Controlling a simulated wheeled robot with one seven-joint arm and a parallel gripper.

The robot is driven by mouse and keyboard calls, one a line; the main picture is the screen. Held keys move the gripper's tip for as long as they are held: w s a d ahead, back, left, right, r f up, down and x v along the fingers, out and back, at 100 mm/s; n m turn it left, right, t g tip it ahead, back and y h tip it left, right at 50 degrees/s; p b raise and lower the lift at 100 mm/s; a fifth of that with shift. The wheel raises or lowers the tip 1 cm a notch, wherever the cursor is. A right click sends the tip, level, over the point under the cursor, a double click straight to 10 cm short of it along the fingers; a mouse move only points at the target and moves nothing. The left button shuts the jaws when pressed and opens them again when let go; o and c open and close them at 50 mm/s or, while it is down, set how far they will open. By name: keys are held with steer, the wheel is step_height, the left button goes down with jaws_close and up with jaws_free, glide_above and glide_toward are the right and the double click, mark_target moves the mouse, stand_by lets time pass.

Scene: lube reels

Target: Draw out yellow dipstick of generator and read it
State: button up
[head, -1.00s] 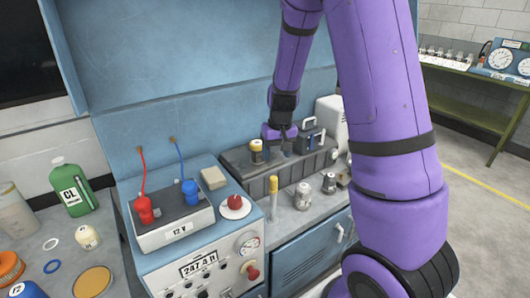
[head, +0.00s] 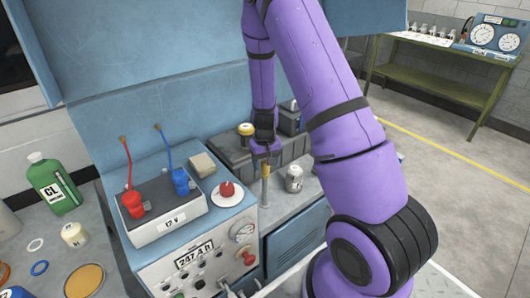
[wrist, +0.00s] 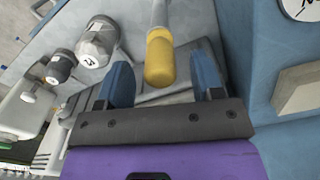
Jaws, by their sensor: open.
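The yellow dipstick handle (head: 265,171) stands upright on a pale tube beside the generator's grey engine block (head: 212,152). My gripper (head: 265,152) points down right at its top in the head view. In the wrist view, the yellow handle (wrist: 160,62) shows between the two blue fingers of my open gripper (wrist: 164,80), with a gap on each side. The fingers do not hold it. The lower end of the dipstick is hidden.
A battery (head: 165,210) with red and blue clamps and a red knob (head: 227,190) stand left of the dipstick. A grey filter-like canister (head: 294,180) stands close on its right and shows in the wrist view (wrist: 97,42). A blue upright panel is behind.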

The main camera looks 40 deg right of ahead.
steer(key=shift+f, duration=1.25)
steer(key=c, duration=1)
steer(key=shift+r, duration=8.95)
